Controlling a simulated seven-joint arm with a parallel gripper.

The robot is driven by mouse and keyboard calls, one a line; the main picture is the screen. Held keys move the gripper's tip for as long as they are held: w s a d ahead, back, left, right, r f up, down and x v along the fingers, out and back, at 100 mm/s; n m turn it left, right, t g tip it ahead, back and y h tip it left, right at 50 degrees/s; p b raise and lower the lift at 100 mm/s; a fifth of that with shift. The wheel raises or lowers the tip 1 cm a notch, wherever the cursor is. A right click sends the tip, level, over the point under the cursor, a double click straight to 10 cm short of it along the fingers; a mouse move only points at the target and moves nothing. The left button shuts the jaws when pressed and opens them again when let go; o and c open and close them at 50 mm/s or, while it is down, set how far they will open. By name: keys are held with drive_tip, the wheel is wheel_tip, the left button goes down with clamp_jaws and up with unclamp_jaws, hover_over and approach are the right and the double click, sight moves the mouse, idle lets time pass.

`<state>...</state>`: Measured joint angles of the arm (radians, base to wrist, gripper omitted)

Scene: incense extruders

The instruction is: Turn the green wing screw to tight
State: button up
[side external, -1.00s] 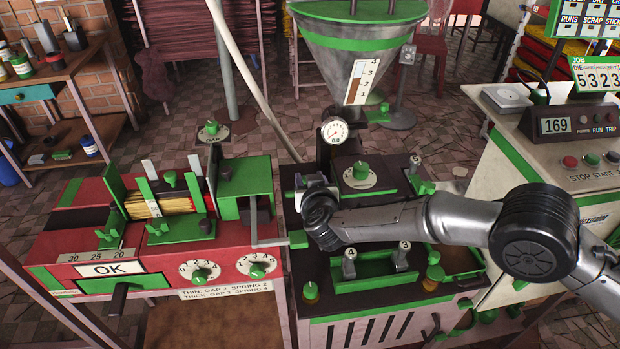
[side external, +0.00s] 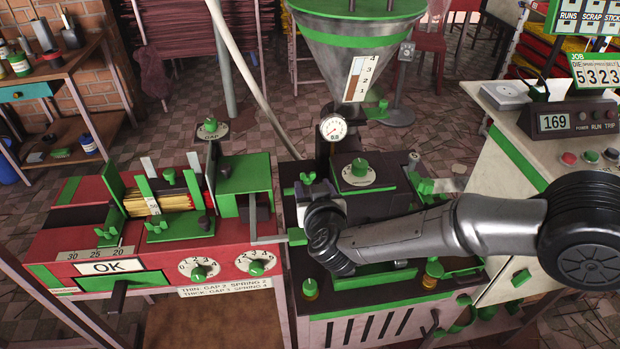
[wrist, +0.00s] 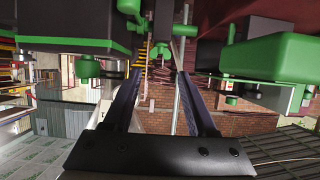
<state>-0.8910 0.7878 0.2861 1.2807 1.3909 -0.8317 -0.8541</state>
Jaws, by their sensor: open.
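A small green wing-shaped screw (side external: 308,178) stands upright at the left back of the dark extruder top in the side view, just behind my wrist. I cannot tell how tight it is. My wrist hangs over the front left of that top, and my gripper's fingers are hidden there. In the wrist view my gripper (wrist: 158,75) is open, with nothing between its two dark fingers. A green knob (wrist: 87,67) shows left of the fingers, and a green part (wrist: 130,7) shows above them. I cannot tell whether either is the wing screw.
A green dial knob (side external: 360,168) and a pressure gauge (side external: 334,128) stand behind my wrist. The red machine (side external: 60,240) with its incense sticks (side external: 178,200) is at left. A control box (side external: 570,121) is at right. A large green block (wrist: 270,57) is right in the wrist view.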

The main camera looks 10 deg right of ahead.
drive_tip(key=v, duration=0.6)
drive_tip(key=shift+s+r, duration=0.2)
drive_tip(key=shift+s, duration=0.1)
